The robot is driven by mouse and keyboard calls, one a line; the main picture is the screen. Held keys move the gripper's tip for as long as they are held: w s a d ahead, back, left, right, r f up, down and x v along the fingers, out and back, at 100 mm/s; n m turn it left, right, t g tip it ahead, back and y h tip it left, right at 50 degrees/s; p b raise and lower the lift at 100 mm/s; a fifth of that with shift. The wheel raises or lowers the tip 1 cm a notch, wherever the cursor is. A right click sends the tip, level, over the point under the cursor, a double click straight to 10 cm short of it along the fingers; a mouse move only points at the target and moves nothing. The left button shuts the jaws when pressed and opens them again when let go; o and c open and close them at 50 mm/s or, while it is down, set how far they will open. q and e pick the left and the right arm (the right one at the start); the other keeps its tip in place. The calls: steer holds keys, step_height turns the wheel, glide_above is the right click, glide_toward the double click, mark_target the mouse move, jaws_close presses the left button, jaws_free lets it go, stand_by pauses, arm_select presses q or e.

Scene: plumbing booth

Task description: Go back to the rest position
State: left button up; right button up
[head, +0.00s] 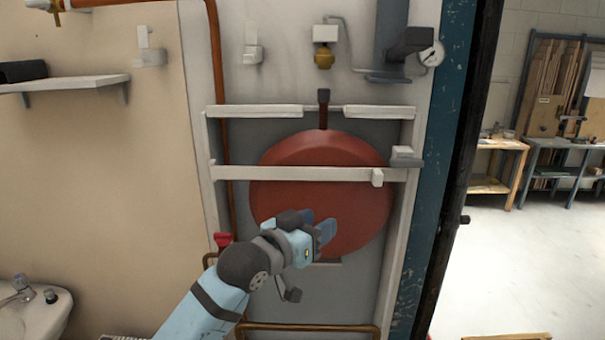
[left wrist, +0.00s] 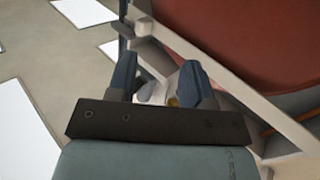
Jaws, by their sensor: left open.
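My left gripper (head: 326,232) reaches in from the lower left of the head view, in front of the lower part of a round red tank (head: 315,165). Its jaws are open, and no object shows held in them. In the left wrist view the two dark blue fingers (left wrist: 160,82) stand apart, with a pale fitting with a yellowish part (left wrist: 170,92) seen beyond and between them. The red tank (left wrist: 270,40) fills the upper right there. My right gripper is in neither view.
A white frame with a crossbar (head: 290,174) crosses the tank. A pressure gauge (head: 432,54) and a brass-ended valve (head: 324,58) are above. A red-handled valve (head: 222,240) is left of my arm. A sink (head: 35,310) stands lower left. Open floor (head: 520,260) lies right.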

arm_select(q)
steer(key=s+a+f+n+y+p, duration=0.15)
steer(key=s+a+f, duration=0.35)
steer(key=f, duration=0.6)
steer(key=s+a+f+n+y, duration=0.3)
steer(key=a+f, duration=0.4)
steer(key=f, duration=0.5)
steer(key=s+a+f+y, duration=0.2)
steer(key=s+a+f, duration=0.4)
steer(key=s+f, duration=0.2)
steer(key=s+a+f+n+g+y+p, duration=0.1)
steer(key=s+a+f+y, duration=0.2)
steer(key=s+a+f, duration=0.4)
steer(key=s+f, duration=0.2)
steer(key=s, duration=0.4)
steer(key=shift+s+f, duration=0.15)
steer(key=shift+s, duration=0.05)
